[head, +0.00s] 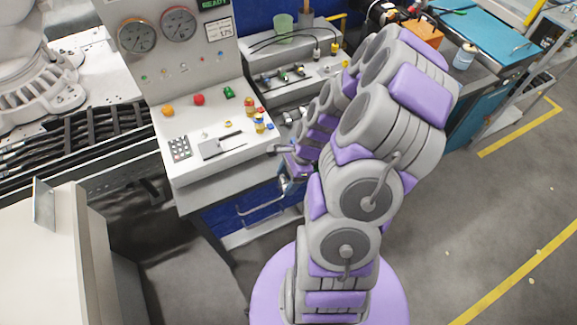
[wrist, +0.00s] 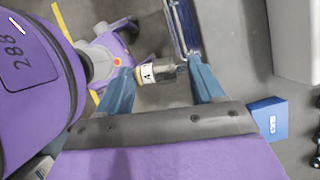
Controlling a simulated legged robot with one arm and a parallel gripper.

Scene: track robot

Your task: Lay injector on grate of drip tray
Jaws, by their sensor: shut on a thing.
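My gripper (wrist: 160,66) is shut on the injector (wrist: 150,73), a small pale cylinder with a white band marked with a dark letter and a darker metal end. It lies crosswise between the two blue fingers, clear of any surface that I can make out. In the head view my gripper (head: 292,176) is small and partly hidden by my arm, in front of the console. A narrow blue-edged metal frame (wrist: 182,28) shows beyond the fingers in the wrist view. I cannot tell whether it belongs to the drip tray. No grate is clearly visible.
The white console (head: 215,135) has gauges, buttons and a keypad. Small colored fittings (head: 259,124) stand near its right edge. Several dark parts lie on a shelf (head: 298,82) behind. A blue box (wrist: 269,118) shows at the wrist view's right. Floor at right is clear.

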